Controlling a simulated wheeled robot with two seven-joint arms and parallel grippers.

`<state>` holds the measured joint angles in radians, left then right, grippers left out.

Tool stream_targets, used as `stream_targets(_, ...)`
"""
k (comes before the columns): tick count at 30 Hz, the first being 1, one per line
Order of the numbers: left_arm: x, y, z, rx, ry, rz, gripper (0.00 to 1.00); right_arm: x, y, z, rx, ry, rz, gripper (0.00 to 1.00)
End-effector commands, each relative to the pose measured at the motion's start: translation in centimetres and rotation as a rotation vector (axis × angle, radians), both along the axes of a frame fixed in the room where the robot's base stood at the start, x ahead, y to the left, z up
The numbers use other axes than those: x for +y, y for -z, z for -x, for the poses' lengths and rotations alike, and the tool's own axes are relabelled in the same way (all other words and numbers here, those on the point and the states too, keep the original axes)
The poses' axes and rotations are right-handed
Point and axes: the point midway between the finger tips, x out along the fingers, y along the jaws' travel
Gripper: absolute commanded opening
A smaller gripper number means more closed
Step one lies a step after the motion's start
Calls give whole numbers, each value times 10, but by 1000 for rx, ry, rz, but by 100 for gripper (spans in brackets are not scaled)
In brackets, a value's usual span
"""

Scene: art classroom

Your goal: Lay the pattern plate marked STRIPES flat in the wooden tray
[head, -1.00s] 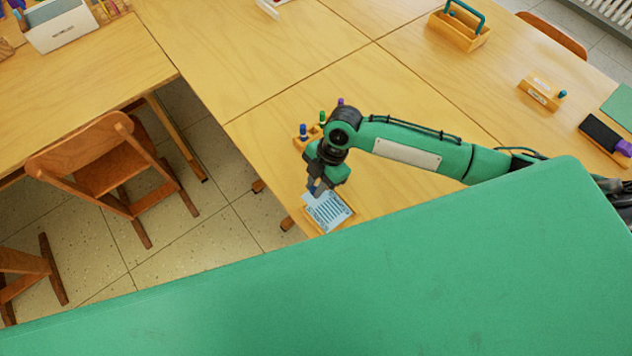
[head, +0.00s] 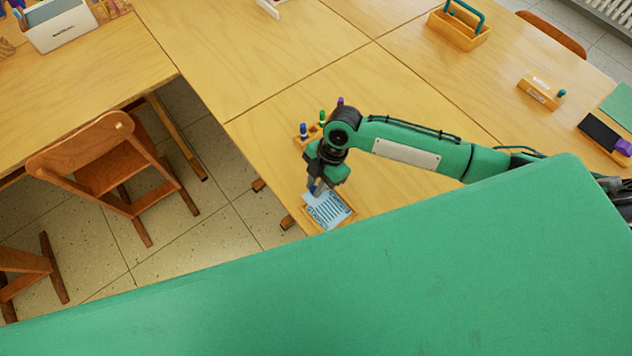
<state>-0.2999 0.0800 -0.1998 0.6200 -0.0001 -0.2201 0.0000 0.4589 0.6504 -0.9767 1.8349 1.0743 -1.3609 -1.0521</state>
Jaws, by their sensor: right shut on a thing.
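The pattern plate (head: 329,211) is light blue with dark stripes. It is at the wooden tray (head: 347,219), near the table's front left corner, and covers most of the tray's inside. The tray's rim shows at the right and bottom of the plate. My right gripper (head: 316,191) points down at the plate's upper left edge and is shut on it. The plate looks nearly flat, but I cannot tell whether it rests fully on the tray floor. My left gripper is not in view.
A wooden holder (head: 301,140) with blue, green and purple-topped pieces stands just behind my gripper. A chair (head: 105,168) stands left.

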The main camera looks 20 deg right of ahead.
Motion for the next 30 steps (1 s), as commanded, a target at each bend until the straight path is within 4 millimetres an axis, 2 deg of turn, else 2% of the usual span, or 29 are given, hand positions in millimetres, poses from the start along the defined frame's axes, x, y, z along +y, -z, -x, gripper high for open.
stream_targets(26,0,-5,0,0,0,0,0,0,1,0,0,0,0,0)
stream_targets(27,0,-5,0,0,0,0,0,0,1,0,0,0,0,26)
stream_targets(30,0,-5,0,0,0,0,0,0,1,0,0,0,0,44)
